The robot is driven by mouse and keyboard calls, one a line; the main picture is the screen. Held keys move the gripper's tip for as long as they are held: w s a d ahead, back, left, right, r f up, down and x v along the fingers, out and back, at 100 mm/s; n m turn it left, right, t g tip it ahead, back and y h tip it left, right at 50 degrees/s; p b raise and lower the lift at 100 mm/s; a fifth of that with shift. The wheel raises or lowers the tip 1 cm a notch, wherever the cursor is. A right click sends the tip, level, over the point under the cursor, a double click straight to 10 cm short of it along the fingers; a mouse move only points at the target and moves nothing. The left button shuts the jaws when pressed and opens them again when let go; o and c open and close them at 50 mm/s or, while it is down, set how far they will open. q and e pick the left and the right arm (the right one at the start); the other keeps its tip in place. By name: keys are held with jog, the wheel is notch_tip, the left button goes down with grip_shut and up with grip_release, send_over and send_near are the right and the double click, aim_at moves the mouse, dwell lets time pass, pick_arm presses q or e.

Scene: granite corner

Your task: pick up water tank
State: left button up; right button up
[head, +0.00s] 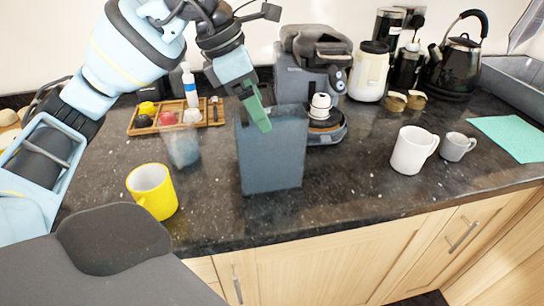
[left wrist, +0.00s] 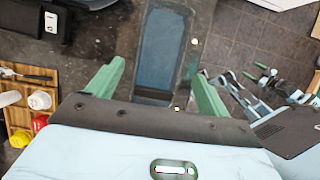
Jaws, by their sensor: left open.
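The water tank (head: 272,160) is a tall translucent blue-grey container standing upright on the dark counter, in front of the coffee machine. In the left wrist view the tank (left wrist: 165,45) shows from above as a long dark-rimmed opening. My left gripper (head: 257,112) hangs over the tank's top edge, its green fingers pointing down. In the left wrist view its fingers (left wrist: 160,72) are spread apart with the near end of the tank between them; I cannot tell whether they touch it. What seems to be my right gripper (left wrist: 266,78) shows small at the right, its jaws unclear.
A coffee machine (head: 313,65) with a white cup stands behind the tank. A clear cup (head: 182,147) and yellow mug (head: 152,191) stand left. A wooden tray (head: 145,127) lies behind them. White (head: 412,150) and grey (head: 456,147) mugs stand right. The counter between is clear.

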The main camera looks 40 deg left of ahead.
aim_at(270, 151)
pick_arm(q)
jog(key=shift+x, duration=2.55)
grip_shut()
jog(key=shift+r, duration=0.1)
